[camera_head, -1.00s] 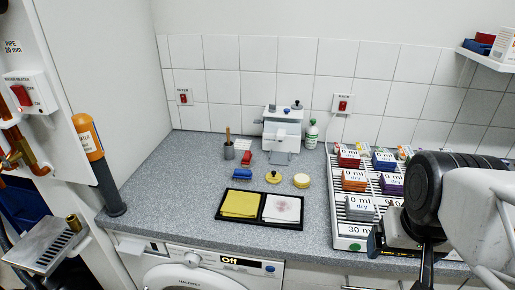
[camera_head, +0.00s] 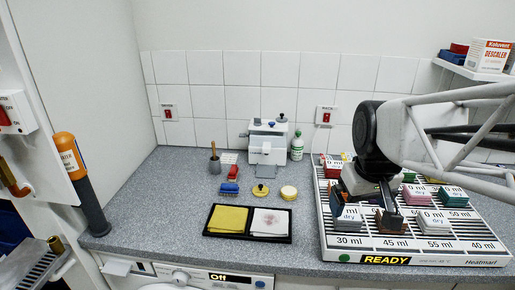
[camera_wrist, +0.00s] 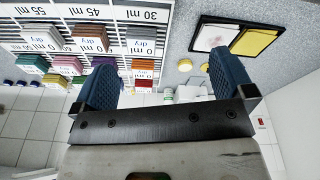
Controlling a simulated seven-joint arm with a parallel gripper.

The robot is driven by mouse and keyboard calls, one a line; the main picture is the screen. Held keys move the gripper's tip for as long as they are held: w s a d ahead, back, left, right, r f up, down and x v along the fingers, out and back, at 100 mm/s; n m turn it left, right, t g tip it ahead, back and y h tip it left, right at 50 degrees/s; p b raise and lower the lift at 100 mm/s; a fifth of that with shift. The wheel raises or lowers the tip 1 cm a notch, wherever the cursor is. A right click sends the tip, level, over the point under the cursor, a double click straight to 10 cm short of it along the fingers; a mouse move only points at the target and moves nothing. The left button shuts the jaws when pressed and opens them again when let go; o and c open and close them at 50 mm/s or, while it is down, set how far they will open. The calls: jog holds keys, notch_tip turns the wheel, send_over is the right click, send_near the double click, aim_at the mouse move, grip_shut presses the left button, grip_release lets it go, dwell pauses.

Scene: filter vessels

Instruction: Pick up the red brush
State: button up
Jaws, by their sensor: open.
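The red brush (camera_head: 233,171) lies on the grey counter in the head view, left of centre, just behind the blue brush (camera_head: 229,188). It is small there and its details are hard to make out. I cannot pick it out in the wrist view. My gripper (camera_head: 366,207) is over the left part of the slatted rack, well to the right of the red brush. In the wrist view my gripper (camera_wrist: 165,82) has its two blue fingers wide apart, with nothing held between them.
The slatted rack (camera_head: 408,256) bears several coloured, labelled blocks under my arm. A black tray (camera_head: 247,237) with yellow and white cloths lies front centre. A brush cup (camera_head: 214,166), white apparatus (camera_head: 267,146), green-labelled bottle (camera_head: 297,148) and round yellow items (camera_head: 289,193) stand nearby.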

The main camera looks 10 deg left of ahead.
jog(key=w+a+n, duration=0.3)
jog(key=w+a, duration=0.2)
jog(key=w, duration=0.6)
jog(key=n+g, duration=0.2)
jog(key=n, duration=1)
send_over(233, 168)
jog(key=f, duration=1.5)
jog(key=shift+s+d, duration=0.15)
jog(key=shift+d, duration=0.25)
jog(key=shift+w+a+f, duration=0.25)
jog(key=shift+a+f, duration=0.05)
jog(key=shift+a, duration=0.05)
jog(key=shift+f, duration=1.3)
